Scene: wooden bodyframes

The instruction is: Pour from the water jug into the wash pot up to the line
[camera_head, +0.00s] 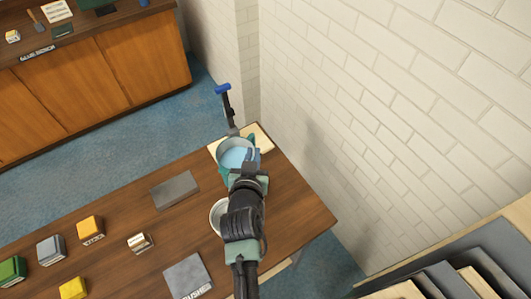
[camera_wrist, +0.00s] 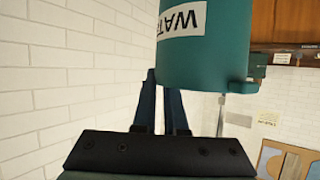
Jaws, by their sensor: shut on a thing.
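The water jug (camera_head: 224,170) is teal with a pale rim, and blue water shows inside it in the head view. In the wrist view the jug (camera_wrist: 205,50) fills the upper middle, its "WATE" label upside down. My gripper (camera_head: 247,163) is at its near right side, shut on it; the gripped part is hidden. The dark fingers (camera_wrist: 164,105) also show in the wrist view, below and left of the jug. A pale round vessel (camera_head: 216,215), perhaps the wash pot, stands on the table left of my arm and is partly hidden by it. No fill line is visible.
A cream board (camera_head: 262,137) lies at the table's far corner, with a blue-topped dark upright object (camera_head: 223,90) beyond the jug. Grey mats (camera_head: 174,190) and several coloured blocks (camera_head: 90,228) lie leftward. A white brick wall (camera_head: 400,110) stands close on the right.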

